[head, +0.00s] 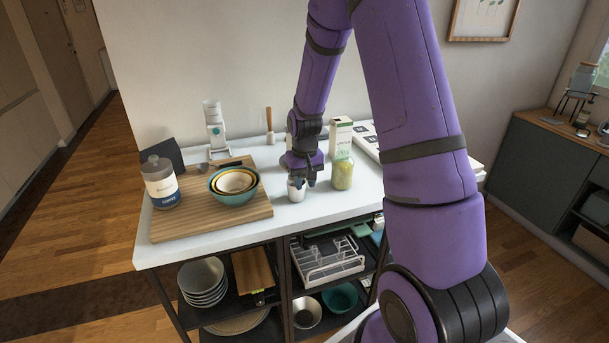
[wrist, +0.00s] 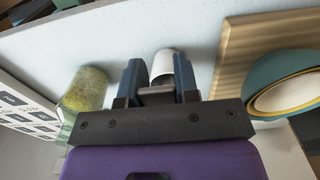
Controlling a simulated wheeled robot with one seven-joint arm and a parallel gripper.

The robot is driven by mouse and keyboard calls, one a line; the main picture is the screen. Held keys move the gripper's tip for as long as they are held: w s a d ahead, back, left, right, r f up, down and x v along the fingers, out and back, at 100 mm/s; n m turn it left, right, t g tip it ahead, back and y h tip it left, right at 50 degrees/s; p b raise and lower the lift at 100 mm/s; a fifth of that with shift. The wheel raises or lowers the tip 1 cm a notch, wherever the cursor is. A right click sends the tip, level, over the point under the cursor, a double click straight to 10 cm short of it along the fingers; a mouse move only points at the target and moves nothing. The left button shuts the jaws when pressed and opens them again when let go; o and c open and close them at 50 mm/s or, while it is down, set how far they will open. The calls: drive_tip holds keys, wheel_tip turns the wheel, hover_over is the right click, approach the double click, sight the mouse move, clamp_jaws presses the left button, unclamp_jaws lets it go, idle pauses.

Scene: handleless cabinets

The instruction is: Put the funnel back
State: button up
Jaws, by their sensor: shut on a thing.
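My gripper (head: 304,182) is low over the white worktop, pointing down. It is shut on a small white, cup-like thing (head: 296,190), which is at or just above the worktop; I cannot tell whether they touch. In the wrist view this white thing (wrist: 161,66) shows between and behind the dark fingers of my gripper (wrist: 157,75). It may be the funnel, but its full shape is hidden by the fingers. I make out no other clear funnel.
A jar with yellow-green contents (head: 342,173) stands close right of my gripper, before a carton (head: 340,134). Left is a wooden board (head: 170,228) with nested bowls (head: 235,186) and a lidded jar (head: 160,184). Shelves below hold a white rack (head: 326,262) and dishes.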

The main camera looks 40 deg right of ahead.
drive_tip(key=shift+f, duration=0.85)
idle(0.5)
drive_tip(key=o, duration=1)
wheel_tip(320, 180, up, 11)
drive_tip(key=shift+f, duration=0.1)
drive_tip(key=s+a+r+n+t, duration=0.1)
drive_tip(key=s+a+r, duration=0.35)
drive_tip(key=r, duration=0.25)
drive_tip(key=s+a+r+t, duration=0.1)
drive_tip(key=s+a+r, duration=0.2)
drive_tip(key=s+r, duration=0.4)
drive_tip(key=s+a+r+n+t, duration=0.1)
drive_tip(key=s+a+r, duration=0.1)
drive_tip(key=s, duration=0.5)
drive_tip(key=s+a+r+n+t, duration=0.1)
drive_tip(key=s+a+r+t, duration=0.1)
drive_tip(key=s, duration=0.6)
wheel_tip(320, 180, up, 2)
drive_tip(key=shift+a+r, duration=0.25)
drive_tip(key=shift+a, duration=0.6)
